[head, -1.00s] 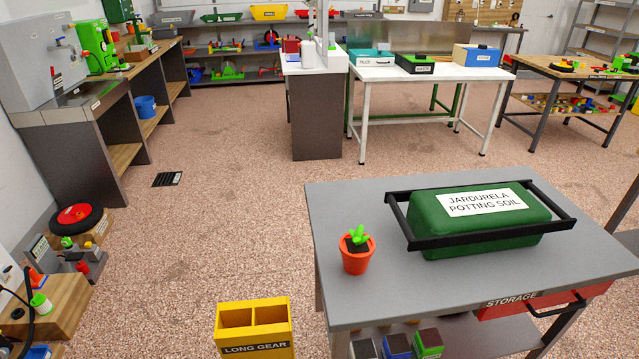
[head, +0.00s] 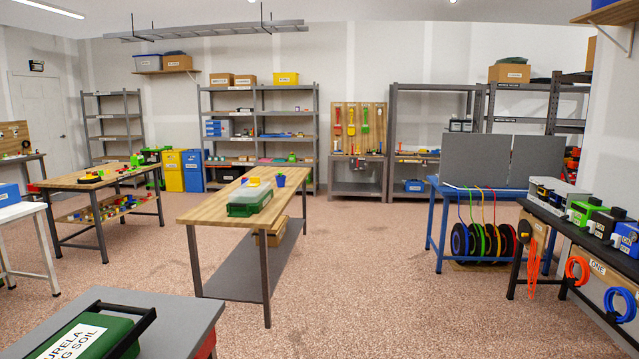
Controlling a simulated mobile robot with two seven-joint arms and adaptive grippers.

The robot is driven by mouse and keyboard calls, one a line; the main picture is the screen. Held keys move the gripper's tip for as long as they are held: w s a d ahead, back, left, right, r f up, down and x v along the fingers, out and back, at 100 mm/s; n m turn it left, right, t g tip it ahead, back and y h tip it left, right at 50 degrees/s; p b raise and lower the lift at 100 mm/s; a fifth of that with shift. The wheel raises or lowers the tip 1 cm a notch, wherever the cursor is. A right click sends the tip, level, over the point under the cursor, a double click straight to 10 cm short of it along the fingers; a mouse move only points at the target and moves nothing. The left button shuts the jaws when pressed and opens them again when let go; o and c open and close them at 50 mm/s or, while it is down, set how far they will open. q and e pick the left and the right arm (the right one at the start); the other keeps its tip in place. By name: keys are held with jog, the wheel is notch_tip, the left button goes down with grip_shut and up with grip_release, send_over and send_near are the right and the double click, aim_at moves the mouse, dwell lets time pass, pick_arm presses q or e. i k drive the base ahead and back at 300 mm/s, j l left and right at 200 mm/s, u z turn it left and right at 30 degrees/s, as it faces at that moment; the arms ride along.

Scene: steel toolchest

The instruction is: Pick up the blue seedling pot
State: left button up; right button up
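A small blue pot (head: 281,181) stands upright on the far part of a wooden-topped workbench (head: 205,208) in the middle of the room. It is small in the head view, and I cannot tell whether a seedling is in it. A green case with a clear lid (head: 250,199) is on the same bench, nearer to me and left of the pot. Neither of my grippers is in view.
A blue bench with cable spools (head: 432,222) and a black bench (head: 577,236) stand right. Open floor (head: 350,285) lies between.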

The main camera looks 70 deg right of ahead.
aim_at(281, 178)
jog(key=z, duration=2.1)
jog(key=i+l+z, duration=0.2)
jog(key=i, duration=0.3)
jog(key=i+j+z, duration=0.2)
jog(key=i, duration=1.45)
jog(key=i+l, duration=0.1)
jog(key=i, duration=1.55)
jog(key=i+l, duration=0.1)
jog(key=i, duration=1.55)
jog(key=i+l+u, duration=0.1)
jog(key=i+u, duration=0.35)
jog(key=i+l+u, duration=0.35)
jog(key=i+u, duration=0.15)
jog(key=i+l+u, duration=0.45)
jog(key=i+l, duration=0.05)
jog(key=i, duration=0.05)
